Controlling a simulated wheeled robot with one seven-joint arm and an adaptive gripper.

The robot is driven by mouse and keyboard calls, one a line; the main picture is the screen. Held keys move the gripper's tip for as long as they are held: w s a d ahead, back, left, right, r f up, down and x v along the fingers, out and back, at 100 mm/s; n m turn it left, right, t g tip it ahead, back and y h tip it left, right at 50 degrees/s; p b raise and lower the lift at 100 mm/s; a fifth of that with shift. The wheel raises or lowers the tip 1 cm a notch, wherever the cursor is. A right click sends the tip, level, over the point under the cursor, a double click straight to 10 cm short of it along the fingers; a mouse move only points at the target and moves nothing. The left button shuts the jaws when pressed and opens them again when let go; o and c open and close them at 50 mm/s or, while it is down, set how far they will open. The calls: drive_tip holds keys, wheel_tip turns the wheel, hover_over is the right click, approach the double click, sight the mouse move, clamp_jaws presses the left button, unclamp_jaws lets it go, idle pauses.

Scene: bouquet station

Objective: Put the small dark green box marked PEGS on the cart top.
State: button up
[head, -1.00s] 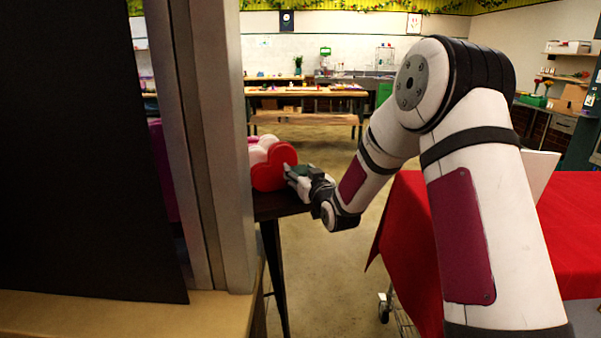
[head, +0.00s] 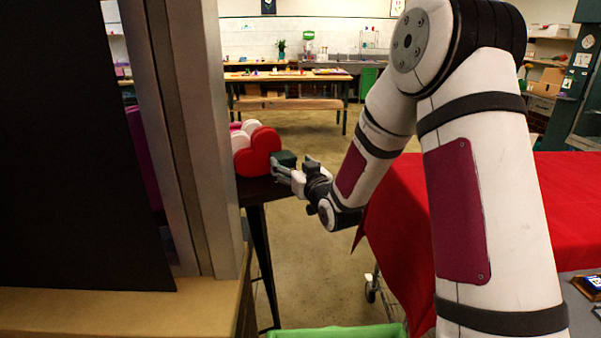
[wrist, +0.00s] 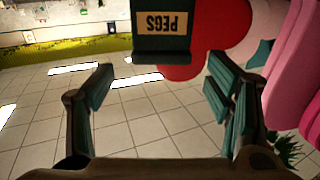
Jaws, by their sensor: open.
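The small dark green box (head: 286,158) stands on a dark table at the left, beside the red heart-shaped box. In the wrist view the box (wrist: 162,44) is at the top, its PEGS label upside down. My gripper (head: 284,171) is at the table's edge, close to the box. In the wrist view my gripper (wrist: 162,70) is open and empty, with one finger on each side and the box ahead between their lines. The cart top (head: 560,195) is covered by a red cloth at the right, partly hidden behind my arm.
The red heart-shaped box (head: 257,152) touches or nearly touches the green box, with pink and white ones behind it. A metal post (head: 205,140) and a black panel (head: 75,150) stand at the left. A green bin (head: 340,331) shows at the bottom.

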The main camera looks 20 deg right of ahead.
drive_tip(key=s, duration=0.6)
drive_tip(key=shift+d, duration=0.15)
